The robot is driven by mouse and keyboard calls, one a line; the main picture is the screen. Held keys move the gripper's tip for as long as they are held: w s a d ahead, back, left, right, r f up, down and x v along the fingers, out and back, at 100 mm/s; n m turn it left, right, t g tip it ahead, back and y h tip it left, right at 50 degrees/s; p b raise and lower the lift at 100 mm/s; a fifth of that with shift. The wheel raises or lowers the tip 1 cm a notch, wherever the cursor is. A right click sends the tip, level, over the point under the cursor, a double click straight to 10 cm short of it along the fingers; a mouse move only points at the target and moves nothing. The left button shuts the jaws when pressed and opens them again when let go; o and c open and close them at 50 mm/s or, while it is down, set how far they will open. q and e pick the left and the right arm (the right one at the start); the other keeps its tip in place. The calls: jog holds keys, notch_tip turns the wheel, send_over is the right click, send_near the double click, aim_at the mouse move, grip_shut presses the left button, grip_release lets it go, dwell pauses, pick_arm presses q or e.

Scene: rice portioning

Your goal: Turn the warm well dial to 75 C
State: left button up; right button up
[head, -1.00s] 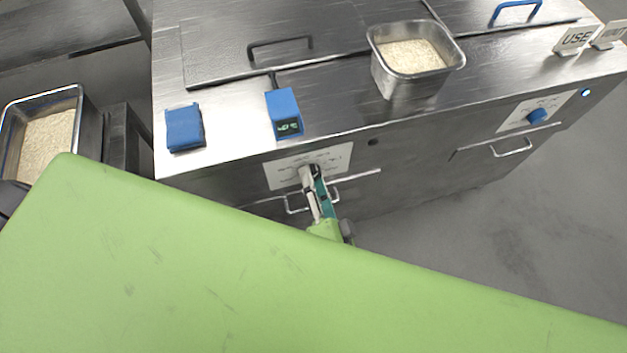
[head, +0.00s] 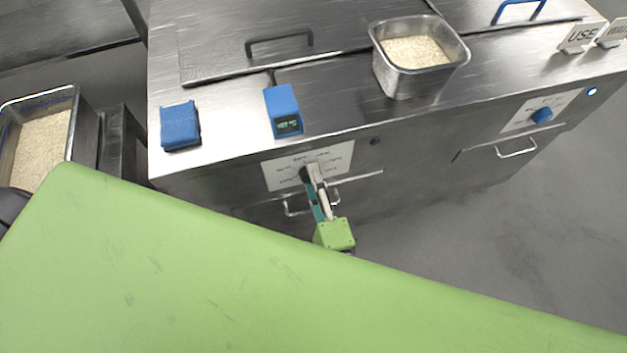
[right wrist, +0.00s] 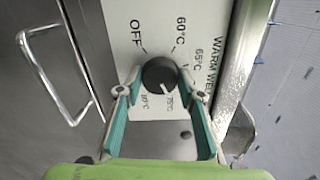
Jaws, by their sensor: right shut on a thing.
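The warm well dial, a black round knob (right wrist: 160,74), sits on a white panel (right wrist: 150,25) on the counter's front. Its white mark points down in the right wrist view, toward the label that reads as 75°C. OFF, 60°C and 65°C labels show above and to the right of the knob; one finger may hide another label. My right gripper (head: 311,174) is at the panel, its fingers shut on the knob from both sides. In the right wrist view its fingertips (right wrist: 161,80) flank the knob. My left gripper is not in view.
A blue thermometer box (head: 284,112), a folded blue cloth (head: 180,126) and a steel pan (head: 402,83) of rice stand on the counter. Drawer handles (right wrist: 55,75) are close to the dial. A blue dial (head: 542,115) is farther right. Another rice pan (head: 84,125) is left.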

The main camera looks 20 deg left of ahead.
jog(key=shift+f, duration=0.1)
dwell(0.3)
jog(key=o, duration=1.1)
jog(key=shift+s, duration=0.1)
jog(key=v, duration=1.2)
